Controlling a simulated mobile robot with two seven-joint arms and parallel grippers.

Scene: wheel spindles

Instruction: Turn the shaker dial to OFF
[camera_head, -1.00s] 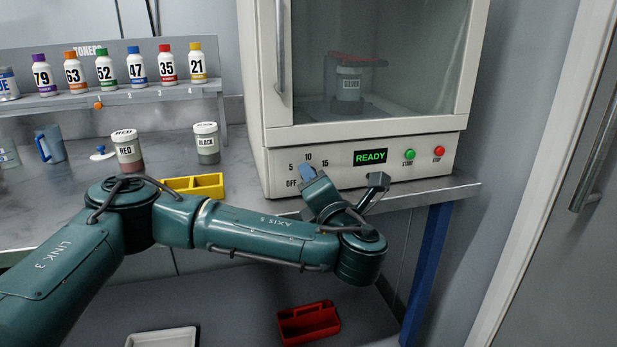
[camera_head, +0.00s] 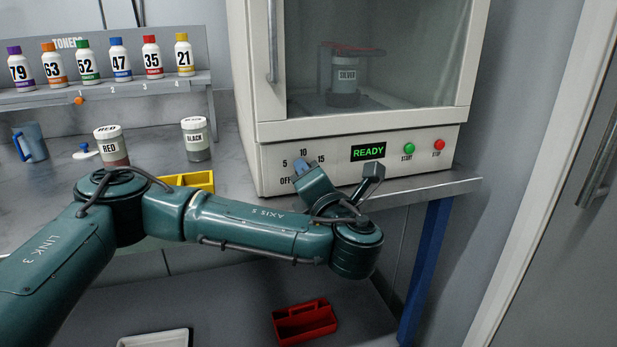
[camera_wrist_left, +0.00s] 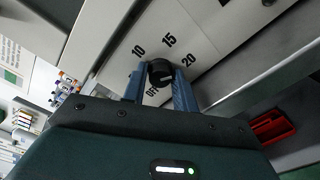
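The shaker (camera_head: 360,128) is a cream cabinet with a glass door and a lit READY display (camera_head: 368,152). Its black dial (camera_wrist_left: 160,72) shows in the left wrist view, ringed by printed 10, 15, 20 and OFF; I cannot be sure which mark it points at. In the head view the dial is hidden behind my left gripper (camera_head: 303,168). In the left wrist view my left gripper's blue fingers (camera_wrist_left: 159,88) stand on either side of the dial, apart, with no firm grip visible. My right gripper is not in view.
Green START (camera_head: 410,149) and red STOP (camera_head: 440,145) buttons sit right of the display. Red (camera_head: 111,148) and black (camera_head: 196,140) jars and a yellow tray (camera_head: 190,181) stand left. A red caddy (camera_head: 304,322) lies below.

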